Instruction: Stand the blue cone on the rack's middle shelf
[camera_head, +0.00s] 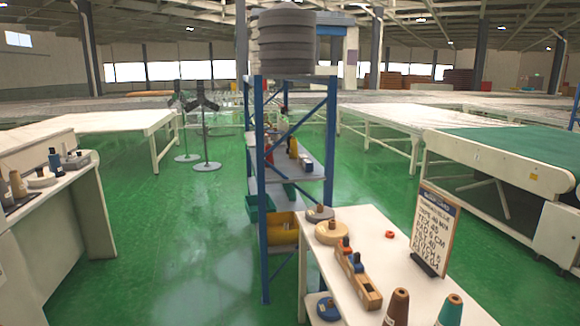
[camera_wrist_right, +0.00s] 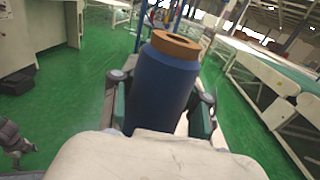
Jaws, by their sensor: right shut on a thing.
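The blue cone (camera_wrist_right: 160,88) is a dark blue spool with an orange-brown top end. My right gripper (camera_wrist_right: 160,110) is shut on it, one finger on each side, and the cone leans a little in the right wrist view. The rack (camera_head: 263,190) has blue posts and stands mid-picture in the head view. Its middle shelf (camera_head: 308,172) holds several small items, among them a yellow one and a blue one, with some bare surface near the front. A dark jointed part at the lower left of the right wrist view may be my left gripper; its jaws are unclear.
A grey stack of rings (camera_head: 287,40) tops the rack; a yellow bin (camera_head: 283,228) sits low in it. A white table (camera_head: 395,262) with a sign (camera_head: 434,228), a brown cone (camera_head: 397,308) and a teal cone (camera_head: 450,310) stands at front right. Green floor is clear left of the rack.

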